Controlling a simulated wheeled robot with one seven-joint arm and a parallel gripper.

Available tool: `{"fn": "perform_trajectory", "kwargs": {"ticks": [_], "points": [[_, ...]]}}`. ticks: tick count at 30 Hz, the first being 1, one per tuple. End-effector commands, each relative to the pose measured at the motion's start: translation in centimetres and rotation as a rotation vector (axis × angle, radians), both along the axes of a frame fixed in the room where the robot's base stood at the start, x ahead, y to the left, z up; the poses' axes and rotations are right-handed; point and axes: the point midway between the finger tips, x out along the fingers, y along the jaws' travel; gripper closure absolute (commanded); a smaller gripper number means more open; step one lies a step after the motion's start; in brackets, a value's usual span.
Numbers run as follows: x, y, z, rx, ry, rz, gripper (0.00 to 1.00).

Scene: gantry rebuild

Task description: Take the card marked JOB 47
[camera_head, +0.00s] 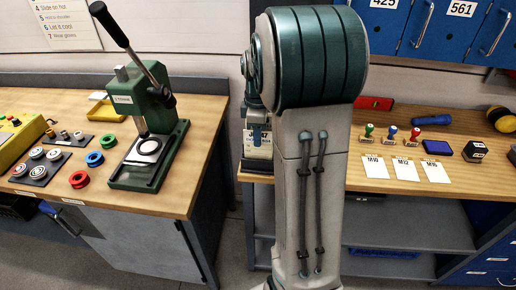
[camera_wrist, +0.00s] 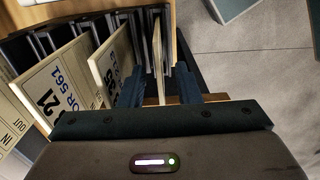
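In the wrist view several cream cards stand in a dark slotted rack (camera_wrist: 40,42). In the head view my arm hides most of the rack area.
A green lever press (camera_head: 148,150) stands on the left bench with red, blue and green rings. The right bench holds stamps (camera_head: 391,134), white cards marked M10, M12 and M16 (camera_head: 405,169), and an ink pad (camera_head: 437,147). Blue cabinets (camera_head: 440,30) hang above.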

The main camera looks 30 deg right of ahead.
Motion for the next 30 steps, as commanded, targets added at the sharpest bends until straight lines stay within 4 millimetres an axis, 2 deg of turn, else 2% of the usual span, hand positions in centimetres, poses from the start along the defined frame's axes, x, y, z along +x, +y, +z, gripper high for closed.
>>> {"fn": "perform_trajectory", "kwargs": {"ticks": [6,9,10,22,26,30], "points": [[0.0,0.0,-0.1,0.0,0.0,0.0,0.7],[0.0,0.0,-0.1,0.0,0.0,0.0,0.98],[0.0,0.0,-0.1,0.0,0.0,0.0,1.0],[0.0,0.0,0.4,0.0,-0.002,0.0,1.0],[0.1,0.0,2.3,-0.002,-0.006,0.0,1.0],[0.1,0.0,5.2,-0.002,-0.006,0.0,1.0]]}}
